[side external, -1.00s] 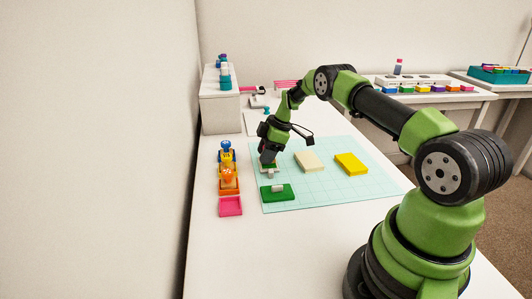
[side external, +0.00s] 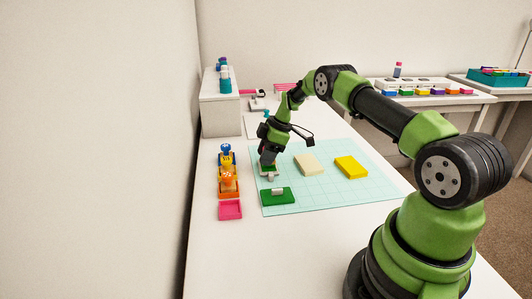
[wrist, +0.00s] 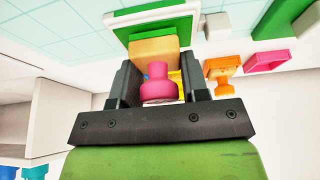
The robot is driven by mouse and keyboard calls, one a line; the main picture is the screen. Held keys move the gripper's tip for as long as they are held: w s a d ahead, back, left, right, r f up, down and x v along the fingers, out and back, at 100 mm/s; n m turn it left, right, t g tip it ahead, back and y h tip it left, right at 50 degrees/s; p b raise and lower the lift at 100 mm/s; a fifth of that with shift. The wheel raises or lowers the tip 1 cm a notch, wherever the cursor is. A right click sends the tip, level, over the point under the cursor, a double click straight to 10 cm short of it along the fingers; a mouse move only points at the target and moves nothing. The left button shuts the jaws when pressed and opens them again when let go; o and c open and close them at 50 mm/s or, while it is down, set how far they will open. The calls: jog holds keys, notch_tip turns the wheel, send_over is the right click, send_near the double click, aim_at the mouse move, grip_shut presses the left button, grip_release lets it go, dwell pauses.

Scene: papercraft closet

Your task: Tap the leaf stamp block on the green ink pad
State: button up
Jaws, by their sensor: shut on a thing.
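My gripper (wrist: 160,88) is shut on the pink handle of a stamp block (wrist: 158,70); the stamp's body is light wood. A green ink pad (wrist: 128,35) shows just beyond the wood block in the wrist view, and the block overlaps it there. In the side view my gripper (side external: 268,164) points down at the far left part of the mat, with green showing beneath it. The stamp's underside is hidden, so I cannot tell whether it touches the pad. A second green piece (side external: 278,200) with a grey bar lies nearer the camera.
A pale teal grid mat (side external: 320,195) lies on the white table. A beige block (side external: 309,165) and a yellow block (side external: 351,167) lie on it to the right. A row of blue, yellow and orange stamps (side external: 228,172) and a pink tray (side external: 231,209) stand left of the mat.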

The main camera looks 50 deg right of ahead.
jog(key=shift+f, duration=0.45)
dwell(0.6)
jog(key=o, duration=0.4)
jog(key=shift+c, duration=0.2)
jog(key=c, duration=0.4)
jog(key=shift+o, duration=0.2)
jog(key=shift+r, duration=3.05)
